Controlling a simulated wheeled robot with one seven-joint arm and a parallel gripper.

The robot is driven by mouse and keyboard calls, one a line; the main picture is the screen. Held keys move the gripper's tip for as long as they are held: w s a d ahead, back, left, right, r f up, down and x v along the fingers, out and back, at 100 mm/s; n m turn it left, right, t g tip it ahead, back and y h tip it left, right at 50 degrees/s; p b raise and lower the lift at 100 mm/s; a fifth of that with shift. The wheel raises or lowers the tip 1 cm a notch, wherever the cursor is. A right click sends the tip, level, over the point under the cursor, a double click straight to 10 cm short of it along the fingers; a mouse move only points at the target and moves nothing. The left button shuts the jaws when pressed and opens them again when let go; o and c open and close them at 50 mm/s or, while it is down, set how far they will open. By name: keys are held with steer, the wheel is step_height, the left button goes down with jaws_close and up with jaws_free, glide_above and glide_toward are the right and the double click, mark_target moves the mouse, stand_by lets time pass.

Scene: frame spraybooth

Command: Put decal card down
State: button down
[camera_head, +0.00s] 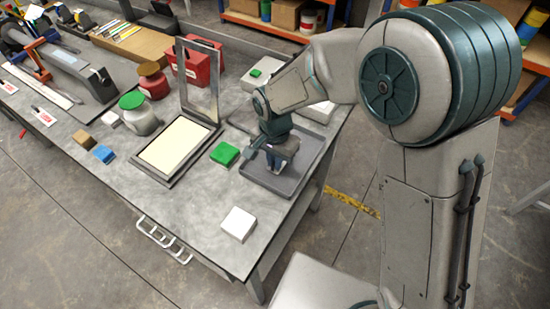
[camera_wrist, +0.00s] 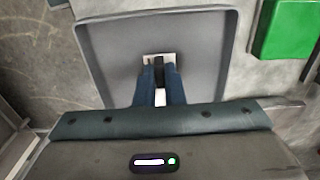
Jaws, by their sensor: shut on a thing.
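My gripper (camera_head: 275,164) is over the grey tray (camera_head: 296,186) at the right end of the workbench, pointing down. In the wrist view its two blue fingers (camera_wrist: 159,80) are close together, shut on a small white piece, which looks like the decal card (camera_wrist: 148,58). Part of it shows just beyond the fingertips and a white strip shows between the fingers. The fingers hide most of it. The tray (camera_wrist: 100,50) surrounds the fingers in the wrist view. I cannot tell whether the card touches the tray floor.
A green block (camera_head: 225,153) lies left of the tray, beside a hinged frame with a pale screen (camera_head: 177,144). A white block (camera_head: 238,224) is near the bench's front edge. Jars (camera_head: 140,115), a red box (camera_head: 198,62) and small blocks (camera_head: 84,139) stand further left and back.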

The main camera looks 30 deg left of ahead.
steer(key=shift+f, duration=0.3)
steer(key=shift+f, duration=0.2)
steer(key=c, duration=1.5)
jaws_free()
steer(key=shift+r, duration=0.1)
step_height(320, 180, up, 12)
steer(key=shift+r+b, duration=0.15)
steer(key=shift+b, duration=0.35)
steer(key=shift+d, duration=0.1)
